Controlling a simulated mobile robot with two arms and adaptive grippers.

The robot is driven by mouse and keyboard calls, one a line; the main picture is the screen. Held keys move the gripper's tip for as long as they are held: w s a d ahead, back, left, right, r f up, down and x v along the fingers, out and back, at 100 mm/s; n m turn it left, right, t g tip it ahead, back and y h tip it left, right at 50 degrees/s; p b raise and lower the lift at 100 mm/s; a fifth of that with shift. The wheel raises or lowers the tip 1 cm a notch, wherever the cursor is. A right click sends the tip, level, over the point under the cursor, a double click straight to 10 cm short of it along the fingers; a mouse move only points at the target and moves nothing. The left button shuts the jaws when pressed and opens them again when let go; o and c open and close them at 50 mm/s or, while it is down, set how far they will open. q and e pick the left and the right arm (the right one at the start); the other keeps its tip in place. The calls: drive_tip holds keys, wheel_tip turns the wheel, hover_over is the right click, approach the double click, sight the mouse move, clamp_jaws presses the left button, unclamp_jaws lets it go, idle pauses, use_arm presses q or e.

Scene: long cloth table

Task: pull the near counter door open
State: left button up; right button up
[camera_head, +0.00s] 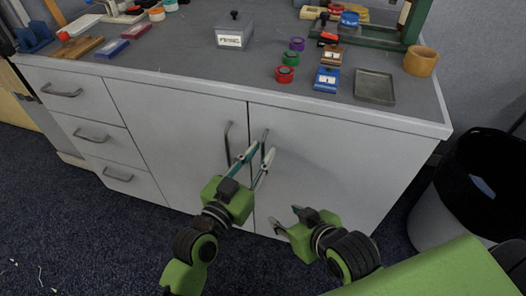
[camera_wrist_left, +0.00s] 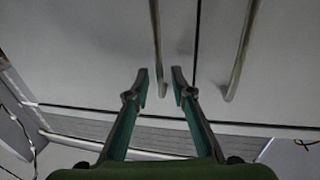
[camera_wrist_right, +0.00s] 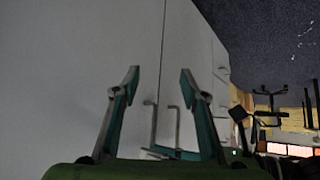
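The counter's left door (camera_head: 185,130) and right door (camera_head: 330,165) both look closed, with a dark seam between them. The left door has a grey bar handle (camera_head: 227,142) and the right door a similar handle (camera_head: 264,140). My left gripper (camera_head: 258,158) is open, its fingertips close to the right door's handle. In the left wrist view, that handle (camera_wrist_left: 157,45) shows in line with the gap between the fingers; contact cannot be told. The left door's handle (camera_wrist_left: 238,60) is outside them. My right gripper (camera_head: 287,218) is open and empty, low before the right door.
Drawers (camera_head: 92,132) with handles are left of the doors. A bin (camera_head: 440,205) stands right of the counter. Dark carpet lies in front.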

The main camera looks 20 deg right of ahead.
use_arm(q)
drive_tip(key=shift+x, duration=0.9)
clamp_jaws()
